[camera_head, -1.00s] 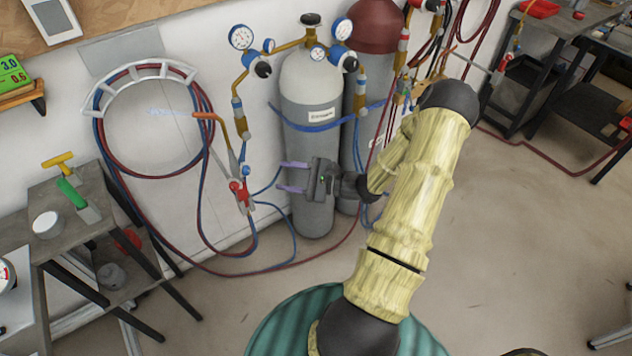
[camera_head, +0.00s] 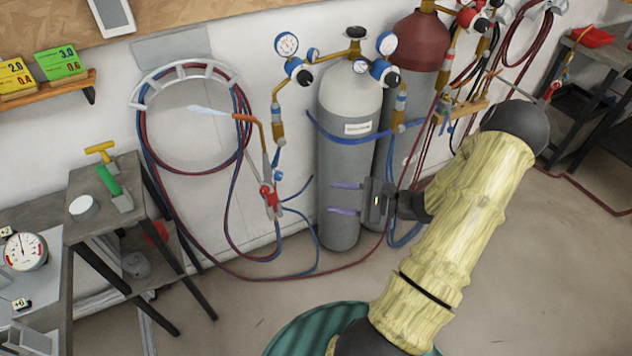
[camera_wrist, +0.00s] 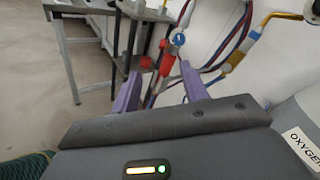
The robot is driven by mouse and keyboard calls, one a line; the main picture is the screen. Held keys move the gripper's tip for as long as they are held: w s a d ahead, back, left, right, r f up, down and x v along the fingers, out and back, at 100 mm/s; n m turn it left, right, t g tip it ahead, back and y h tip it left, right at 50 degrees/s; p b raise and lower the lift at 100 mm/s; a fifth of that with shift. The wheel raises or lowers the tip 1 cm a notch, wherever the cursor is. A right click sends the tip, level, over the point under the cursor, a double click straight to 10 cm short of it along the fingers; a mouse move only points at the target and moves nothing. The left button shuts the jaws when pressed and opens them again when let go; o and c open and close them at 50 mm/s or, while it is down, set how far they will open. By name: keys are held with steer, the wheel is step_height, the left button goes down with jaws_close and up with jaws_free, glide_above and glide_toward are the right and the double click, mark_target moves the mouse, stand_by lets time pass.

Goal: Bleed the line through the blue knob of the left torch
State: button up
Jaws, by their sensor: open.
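The left torch (camera_head: 265,150) hangs upright by the wall, left of the grey cylinder, with its copper tip bent to the left. A pale, pointed flame-like streak (camera_head: 207,110) extends from the tip. Its blue knob (camera_head: 279,176) sits just above and right of its red knob (camera_head: 267,196). The wrist view also shows the blue knob (camera_wrist: 179,39) and the red knob (camera_wrist: 166,64), ahead of the fingers. My gripper (camera_head: 331,198) is open and empty, in front of the grey cylinder and right of the torch, apart from it. Its purple fingers (camera_wrist: 160,88) point toward the torch.
The grey cylinder (camera_head: 347,165) with gauges stands close behind my gripper. Red and blue hoses (camera_head: 232,215) loop around the torch and along the floor. A small table (camera_head: 85,230) stands left; a dark red cylinder (camera_head: 420,45) stands behind right. Open floor lies in front.

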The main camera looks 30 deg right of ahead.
steer(key=s+a+n+g+h, duration=0.6)
steer(key=s+a+n+g, duration=0.1)
steer(key=a+n+g, duration=0.45)
steer(key=a+r+n+t+h, duration=0.3)
steer(key=a+r+n+h, duration=0.1)
steer(key=r+n+h, duration=0.3)
steer(key=shift+s+r+n, duration=0.25)
steer(key=shift+r+n, duration=0.3)
steer(key=shift+t, duration=0.25)
steer(key=shift+c, duration=1)
steer(key=shift+w, duration=0.15)
